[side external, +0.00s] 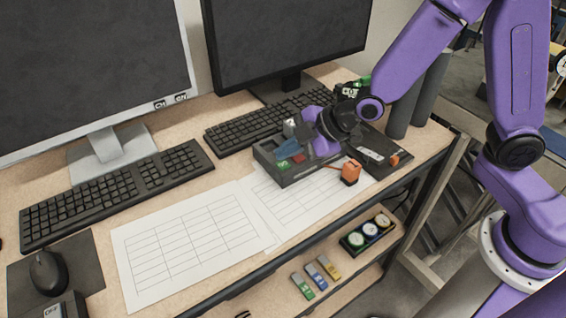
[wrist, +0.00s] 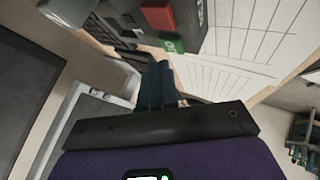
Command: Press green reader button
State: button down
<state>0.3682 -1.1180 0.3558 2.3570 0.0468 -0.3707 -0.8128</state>
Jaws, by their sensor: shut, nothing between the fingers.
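The green button (side external: 283,165) is on the top of a dark grey reader box (side external: 301,177) on the desk, with a red button (side external: 299,158) beside it. The green button (wrist: 172,45) also shows in the wrist view, just beyond the fingertips, with the red button (wrist: 158,16) above it. My gripper (side external: 284,155) is shut and empty, its blue fingers over the box close to the green button. The fingers (wrist: 158,68) point toward the green button in the wrist view. I cannot tell whether the tips touch it.
An orange object (side external: 351,171) stands right of the box, near the desk edge. A keyboard (side external: 262,128) lies behind the box. Printed sheets (side external: 192,238) cover the desk in front and to the left. A lower shelf holds round gauges (side external: 370,232) and several small coloured items (side external: 316,277).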

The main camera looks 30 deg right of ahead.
aim_at(288, 166)
jog(key=shift+r, duration=2.55)
jog(key=shift+s, duration=0.1)
jog(key=s+d+m+g+h, duration=0.2)
jog(key=s+d, duration=0.6)
jog(key=s, duration=0.5)
jog(key=s+d+m+g+h, duration=0.2)
jog(key=s+d+g+h, duration=0.1)
jog(key=s+d, duration=0.6)
jog(key=s+r+g, duration=0.1)
jog(key=s, duration=0.2)
jog(key=shift+s+m+g+h, duration=0.3)
jog(key=shift+s+m+h, duration=0.05)
jog(key=shift+m+h, duration=0.05)
